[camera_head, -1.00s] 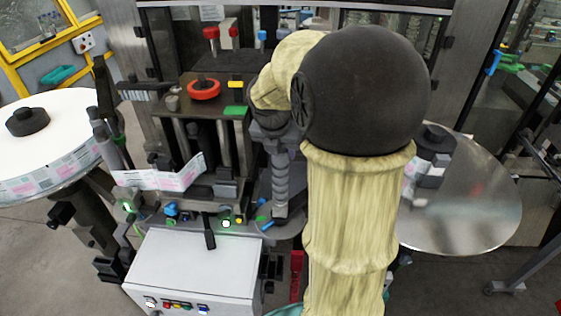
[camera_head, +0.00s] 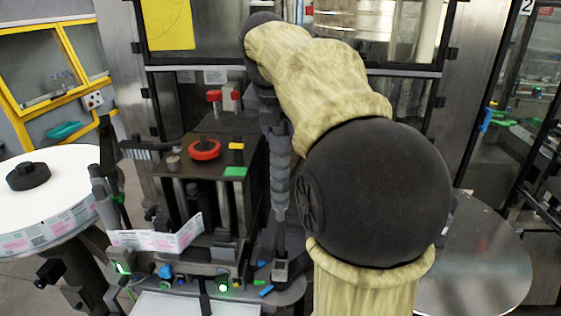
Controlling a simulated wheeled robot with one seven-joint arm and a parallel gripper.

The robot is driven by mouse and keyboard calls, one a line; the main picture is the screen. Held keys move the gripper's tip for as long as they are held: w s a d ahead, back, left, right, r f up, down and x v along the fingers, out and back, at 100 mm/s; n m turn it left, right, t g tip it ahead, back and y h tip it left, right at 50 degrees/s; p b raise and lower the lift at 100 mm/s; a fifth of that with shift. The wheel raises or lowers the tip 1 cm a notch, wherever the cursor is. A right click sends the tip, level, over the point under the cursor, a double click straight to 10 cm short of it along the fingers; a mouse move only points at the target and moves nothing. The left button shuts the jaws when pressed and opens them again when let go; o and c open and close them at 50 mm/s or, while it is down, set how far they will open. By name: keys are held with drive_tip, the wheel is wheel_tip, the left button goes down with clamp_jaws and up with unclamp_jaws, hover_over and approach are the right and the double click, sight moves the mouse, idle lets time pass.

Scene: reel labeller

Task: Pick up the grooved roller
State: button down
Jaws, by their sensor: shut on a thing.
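The grooved roller (camera_head: 281,166) is a grey, ribbed, upright cylinder in the middle of the head view, just left of my arm's large black joint. My gripper (camera_head: 272,122) is at its upper end, shut on it from above. The fingers are small and dark, and partly hidden by my arm. The roller hangs upright. A dark narrow post or shaft shows below it, above a dark block (camera_head: 280,268) on the machine's base plate. I cannot tell whether the roller's lower end still touches the post.
The labeller's dark housing (camera_head: 203,180) with a red knob (camera_head: 204,149) stands close to the left. A white label reel (camera_head: 60,195) is at far left, and a shiny metal disc (camera_head: 480,265) at right. A glass-and-metal frame (camera_head: 455,110) stands behind.

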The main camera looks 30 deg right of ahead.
wheel_tip(320, 180, up, 7)
drive_tip(key=shift+r+p, duration=0.15)
drive_tip(key=shift+p, duration=0.25)
idle(0.5)
